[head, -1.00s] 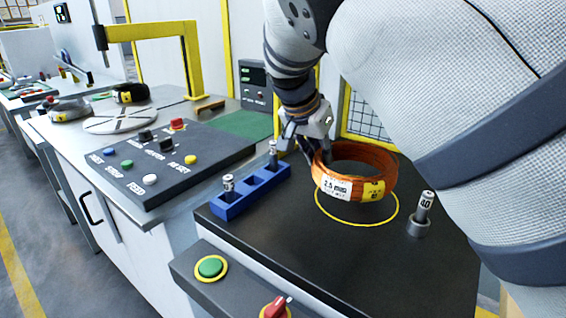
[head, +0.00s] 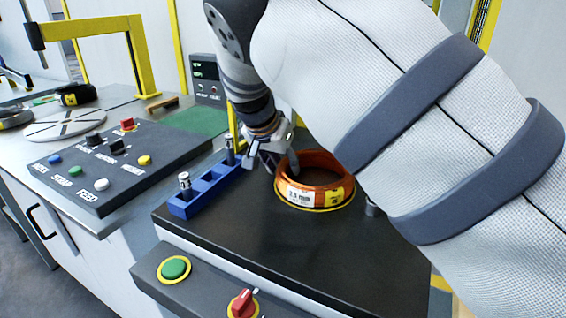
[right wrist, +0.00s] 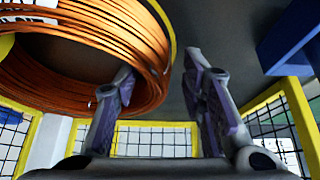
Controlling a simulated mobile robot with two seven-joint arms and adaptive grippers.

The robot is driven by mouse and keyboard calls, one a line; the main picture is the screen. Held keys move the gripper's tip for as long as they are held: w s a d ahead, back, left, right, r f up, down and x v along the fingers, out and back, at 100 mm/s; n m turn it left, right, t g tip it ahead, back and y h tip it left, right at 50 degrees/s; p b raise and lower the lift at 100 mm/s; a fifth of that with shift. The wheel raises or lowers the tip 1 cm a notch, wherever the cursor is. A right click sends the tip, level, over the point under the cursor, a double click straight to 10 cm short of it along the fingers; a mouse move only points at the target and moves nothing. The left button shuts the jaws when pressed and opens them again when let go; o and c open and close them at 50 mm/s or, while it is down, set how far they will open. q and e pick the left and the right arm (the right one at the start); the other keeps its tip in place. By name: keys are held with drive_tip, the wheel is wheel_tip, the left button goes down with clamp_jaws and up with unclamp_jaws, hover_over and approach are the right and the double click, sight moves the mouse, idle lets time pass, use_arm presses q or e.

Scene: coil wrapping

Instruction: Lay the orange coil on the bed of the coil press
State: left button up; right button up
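The orange coil (head: 318,180), with a white "2.5 mm" label and a yellow tag, lies flat on the dark bed of the coil press (head: 235,230). It covers most of the yellow ring marked there. My right gripper (head: 282,168) is at the coil's left rim, one finger inside the coil and the other outside. In the right wrist view, the gripper (right wrist: 160,90) has its fingers spread, with the coil (right wrist: 90,55) at the left finger and a gap to the right finger. My left gripper is not in view.
A blue rack (head: 207,190) with labelled pegs stands left of the coil. A green button (head: 174,268) and a red switch (head: 242,303) are on the front panel. A button console (head: 115,165) is at left. My right arm hides the bed's right side.

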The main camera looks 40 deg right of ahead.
drive_tip(key=v, duration=1.2)
drive_tip(key=shift+p, duration=0.45)
